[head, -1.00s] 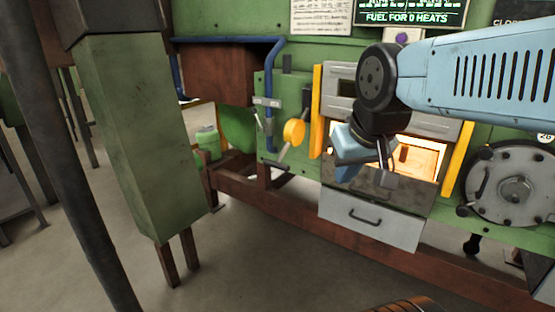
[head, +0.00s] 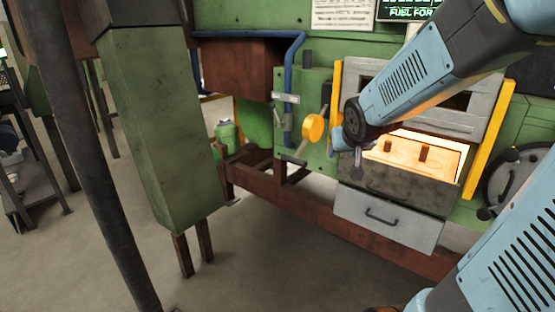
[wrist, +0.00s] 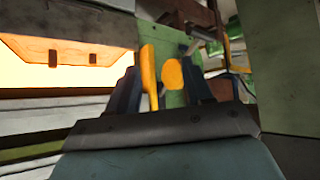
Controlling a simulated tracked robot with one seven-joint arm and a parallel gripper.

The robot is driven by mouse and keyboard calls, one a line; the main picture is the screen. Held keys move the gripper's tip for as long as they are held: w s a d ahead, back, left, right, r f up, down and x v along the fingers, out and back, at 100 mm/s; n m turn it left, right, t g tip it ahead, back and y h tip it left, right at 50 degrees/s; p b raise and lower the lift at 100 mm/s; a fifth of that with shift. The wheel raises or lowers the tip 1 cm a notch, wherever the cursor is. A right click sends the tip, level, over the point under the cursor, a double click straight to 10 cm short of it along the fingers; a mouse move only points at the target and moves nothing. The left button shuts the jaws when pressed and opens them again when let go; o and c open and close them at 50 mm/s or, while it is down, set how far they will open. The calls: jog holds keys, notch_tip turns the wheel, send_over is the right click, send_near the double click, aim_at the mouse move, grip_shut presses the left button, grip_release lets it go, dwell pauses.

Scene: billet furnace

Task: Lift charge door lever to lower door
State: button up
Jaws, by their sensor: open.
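The charge door lever (head: 293,160) is a rod with a dark grip, hanging down and left from a round yellow hub (head: 312,127) on the green furnace front. The grey charge door (head: 425,108) is raised above the glowing opening. My gripper (head: 339,140) is at the left edge of the opening, just right of the hub, partly hidden by my arm. In the wrist view my gripper (wrist: 165,92) is open and empty. The yellow hub (wrist: 172,73) shows beyond and between its fingers, with no clear contact.
Several billets (head: 423,153) lie inside the glowing opening. A yellow guide (head: 337,90) stands between hub and door. A blue pipe (head: 290,85) runs left of the hub. A large green column (head: 155,130) stands left. Grey floor (head: 280,250) in front is clear.

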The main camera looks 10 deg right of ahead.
jog(key=w+f+t+y, duration=0.2)
jog(key=w+f+t, duration=0.1)
jog(key=w+f, duration=0.6)
jog(key=m+t+y, duration=0.6)
jog(key=t+y, duration=0.1)
jog(key=y, duration=0.1)
send_near(296, 162)
jog(key=x, duration=0.7)
jog(key=f+x, duration=0.1)
jog(key=x, duration=0.2)
jog(key=shift+w+d+r, duration=0.1)
jog(key=shift+w+r, duration=0.05)
jog(key=shift+w, duration=0.45)
grip_shut()
